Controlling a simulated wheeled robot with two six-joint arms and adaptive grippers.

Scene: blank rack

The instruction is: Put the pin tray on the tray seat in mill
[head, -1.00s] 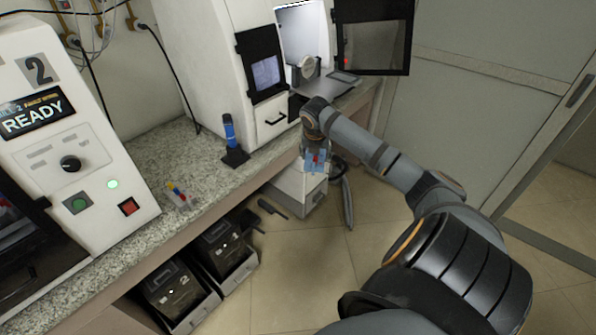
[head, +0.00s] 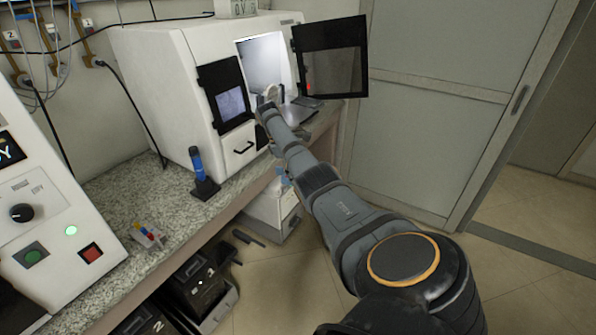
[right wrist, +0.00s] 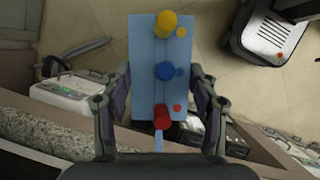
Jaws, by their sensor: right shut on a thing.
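The pin tray (right wrist: 142,48) is a light blue plate with a yellow, a blue and a red pin standing on it, shown in the right wrist view. My right gripper (right wrist: 160,88) is shut on it, one finger along each long side. In the head view the tray (head: 284,178) is a small blue patch, mostly hidden by my right arm, below and in front of the mill. The mill (head: 165,75) is a white machine with its chamber lit and its door (head: 335,72) swung open to the right. I cannot make out the tray seat. My left gripper is out of view.
A second pin holder (head: 147,236) and a blue handheld tool in a black stand (head: 203,175) are on the granite counter (head: 150,195). A control cabinet (head: 45,215) stands at left. Black bins (head: 200,285) sit under the counter. Open floor lies at right.

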